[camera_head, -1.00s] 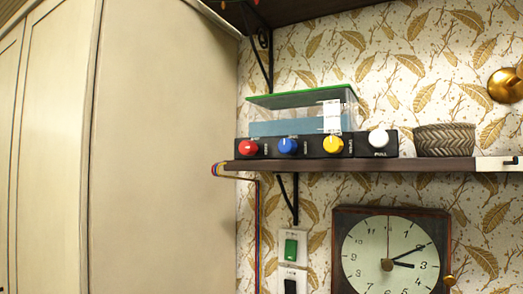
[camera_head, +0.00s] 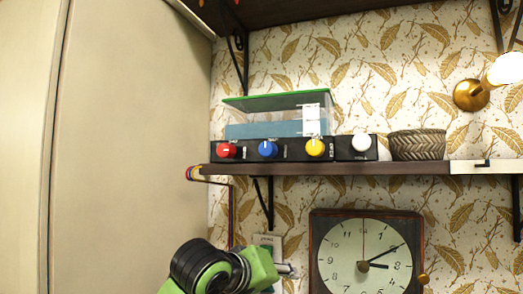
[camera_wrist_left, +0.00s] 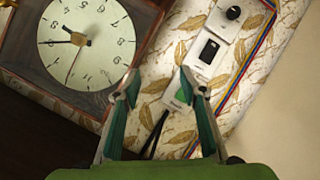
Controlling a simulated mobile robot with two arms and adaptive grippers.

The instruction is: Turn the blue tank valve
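The blue tank valve (camera_head: 268,149) is a round blue knob with a white mark. It sits on the black valve panel (camera_head: 289,149) on the dark shelf, between a red knob (camera_head: 227,150) and a yellow knob (camera_head: 315,147). The clear tank (camera_head: 268,118), with blue inside and a green top edge, stands behind the panel. My left gripper (camera_head: 285,269) is below the shelf, apart from the blue valve, near the wall switches and left of the clock. In the left wrist view its fingers (camera_wrist_left: 159,80) are spread and empty. The blue valve is not in that view. My right gripper is not in view.
A white knob (camera_head: 361,143) and a woven bowl (camera_head: 418,144) are at right on the shelf (camera_head: 340,168). A square clock (camera_head: 366,250) hangs below, and a cream cabinet (camera_head: 130,150) stands at left. Coloured wires (camera_wrist_left: 250,58) run beside the wall switches (camera_wrist_left: 208,50).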

